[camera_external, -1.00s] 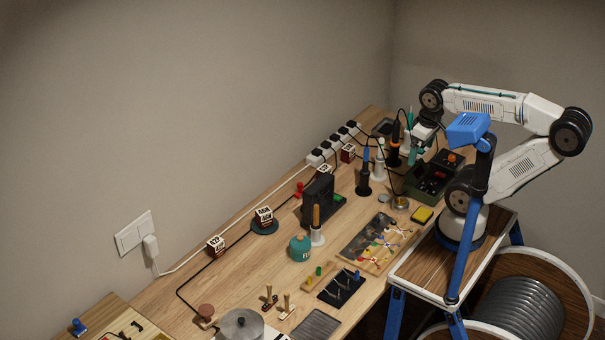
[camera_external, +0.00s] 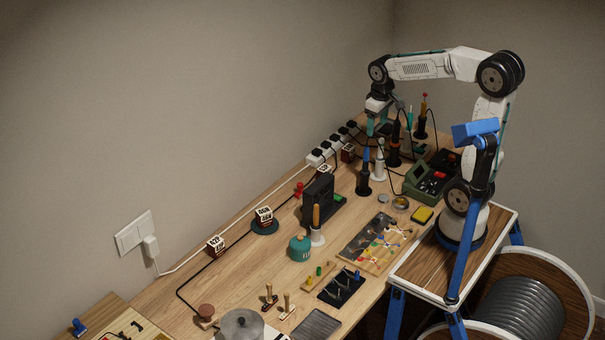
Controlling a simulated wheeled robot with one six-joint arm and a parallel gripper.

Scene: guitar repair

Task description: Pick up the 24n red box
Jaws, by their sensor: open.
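Several small dark-red boxes with white printed labels stand along the back of the workbench. One box (camera_external: 348,153) is beside the power strip, below and left of my gripper. A second box (camera_external: 264,214) sits on a round dark base mid-bench. A third box (camera_external: 216,246) is near the wall at the left. The labels are too small to tell which reads 24n. My gripper (camera_external: 379,128) is open and empty, with teal fingers pointing down. It hangs above the far part of the bench, apart from the boxes.
The power strip (camera_external: 330,151) with several black plugs runs along the wall. Upright soldering irons (camera_external: 394,143) and a white-based tool (camera_external: 378,164) stand close to my gripper. A black case (camera_external: 318,197) stands mid-bench.

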